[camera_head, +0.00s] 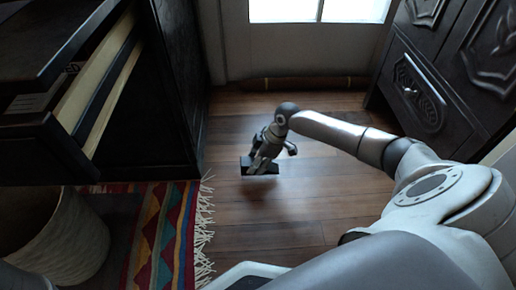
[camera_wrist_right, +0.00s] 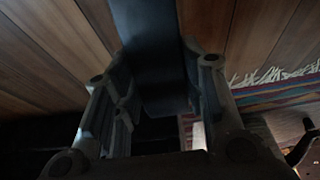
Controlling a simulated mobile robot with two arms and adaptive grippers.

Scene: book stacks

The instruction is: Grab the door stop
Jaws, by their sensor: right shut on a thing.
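The door stop (camera_head: 246,166) is a dark, slim piece low over the wooden floor, in the middle of the head view. My right gripper (camera_head: 262,163) points down at it, with its fingers around it. In the right wrist view the door stop (camera_wrist_right: 152,45) is a dark blue-grey bar between the two fingers of my right gripper (camera_wrist_right: 163,85), which is shut on it. I cannot tell whether it touches the floor. My left gripper is not in view.
A striped rug (camera_head: 160,230) with white fringe lies at left, beside a light round bin (camera_head: 60,240). A dark cabinet (camera_head: 178,90) with an open drawer (camera_head: 95,85) stands left, a carved dark cabinet (camera_head: 425,95) right. A pale door (camera_head: 300,50) is behind. Floor between is bare.

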